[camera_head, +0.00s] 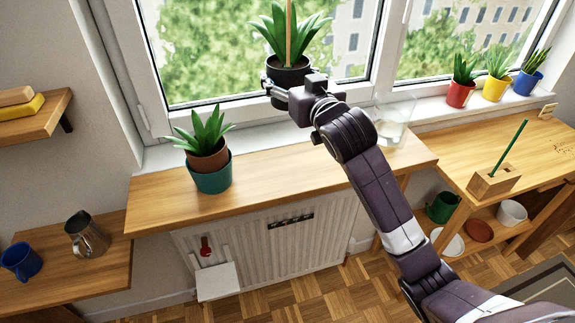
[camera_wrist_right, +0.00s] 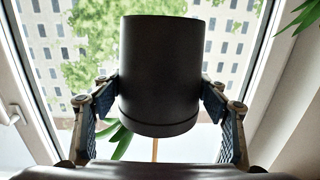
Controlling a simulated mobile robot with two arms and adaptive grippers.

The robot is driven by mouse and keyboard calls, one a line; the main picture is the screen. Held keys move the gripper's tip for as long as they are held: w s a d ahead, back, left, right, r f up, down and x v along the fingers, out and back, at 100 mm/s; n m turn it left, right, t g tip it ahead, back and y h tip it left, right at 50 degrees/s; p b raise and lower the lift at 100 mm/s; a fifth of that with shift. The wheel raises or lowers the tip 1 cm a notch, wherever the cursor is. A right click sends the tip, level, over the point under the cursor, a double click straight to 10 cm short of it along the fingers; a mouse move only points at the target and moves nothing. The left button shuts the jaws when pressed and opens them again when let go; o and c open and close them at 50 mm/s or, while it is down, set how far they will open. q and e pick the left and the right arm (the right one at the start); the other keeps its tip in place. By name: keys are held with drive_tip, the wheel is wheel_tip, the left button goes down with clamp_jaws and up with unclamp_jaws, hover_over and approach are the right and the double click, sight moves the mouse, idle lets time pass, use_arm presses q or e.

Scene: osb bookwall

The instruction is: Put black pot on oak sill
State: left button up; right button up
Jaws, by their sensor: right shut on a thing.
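The black pot (camera_head: 289,74) holds a green leafy plant and a wooden stake, and is upright in front of the window. My right gripper (camera_head: 283,92) is shut around its sides; the right wrist view shows a finger on each side of the pot (camera_wrist_right: 160,75). The pot appears held in the air, with nothing visible touching its base. The oak sill (camera_head: 290,170) is the long wooden board below, in front of the white window ledge. My left gripper is not in view.
A teal pot (camera_head: 211,178) with a plant stands near the oak sill's left end. A clear glass (camera_head: 393,120) is near its right end, partly behind my arm. The middle is bare. Red (camera_head: 459,93), yellow (camera_head: 495,88) and blue (camera_head: 527,82) pots line the ledge at right.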

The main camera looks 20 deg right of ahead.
drive_tip(key=shift+w+r, duration=0.2)
drive_tip(key=shift+r, duration=0.1)
drive_tip(key=shift+w+f, duration=0.1)
drive_tip(key=shift+f, duration=9.75)
drive_tip(key=shift+b, duration=0.3)
drive_tip(key=o, duration=1.4)
drive_tip(key=shift+f, duration=0.15)
hover_over(305, 191)
drive_tip(key=shift+r+b, duration=0.45)
